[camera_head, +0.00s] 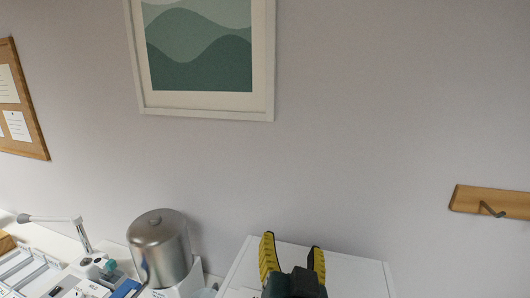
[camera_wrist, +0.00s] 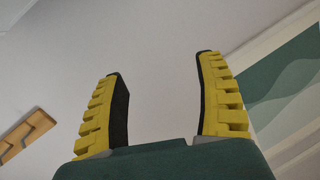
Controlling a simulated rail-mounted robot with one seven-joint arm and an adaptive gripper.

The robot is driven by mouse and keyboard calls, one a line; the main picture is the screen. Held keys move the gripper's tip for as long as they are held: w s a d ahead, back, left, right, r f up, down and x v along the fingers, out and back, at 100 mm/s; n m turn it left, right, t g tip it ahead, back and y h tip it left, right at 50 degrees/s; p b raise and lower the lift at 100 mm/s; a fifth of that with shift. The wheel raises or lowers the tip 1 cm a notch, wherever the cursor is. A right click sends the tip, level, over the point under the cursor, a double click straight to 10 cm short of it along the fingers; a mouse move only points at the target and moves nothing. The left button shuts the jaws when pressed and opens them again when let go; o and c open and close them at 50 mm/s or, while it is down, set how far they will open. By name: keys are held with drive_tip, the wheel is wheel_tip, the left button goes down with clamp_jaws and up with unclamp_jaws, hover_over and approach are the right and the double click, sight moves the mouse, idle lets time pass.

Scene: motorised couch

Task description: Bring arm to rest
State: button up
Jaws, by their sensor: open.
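My gripper (camera_head: 292,256) shows at the bottom middle of the head view, in front of a white surface. Its two yellow and black fingers point up and stand apart, with nothing between them. The rest of my arm is mostly out of the frame.
A white cabinet top (camera_head: 352,272) lies behind my gripper. A metal canister (camera_head: 160,248) stands to its left, beside a lamp (camera_head: 78,225) and trays. A framed picture (camera_head: 200,50), a cork board (camera_head: 22,100) and a wooden hook rail (camera_head: 490,202) hang on the wall.

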drive_tip(key=s+d+r+n+t, duration=0.1)
drive_tip(key=s+r+n+t, duration=0.15)
drive_tip(key=s+r, duration=0.35)
drive_tip(key=s+d+r+n+t, duration=0.1)
drive_tip(key=s+r+n+t, duration=0.15)
drive_tip(key=s, duration=0.65)
wheel_tip(320, 180, up, 18)
drive_tip(key=m+p, duration=0.1)
drive_tip(key=p, duration=1.6)
drive_tip(key=shift+w+y, duration=0.3)
drive_tip(key=shift+y, duration=0.1)
drive_tip(key=shift+r, duration=0.1)
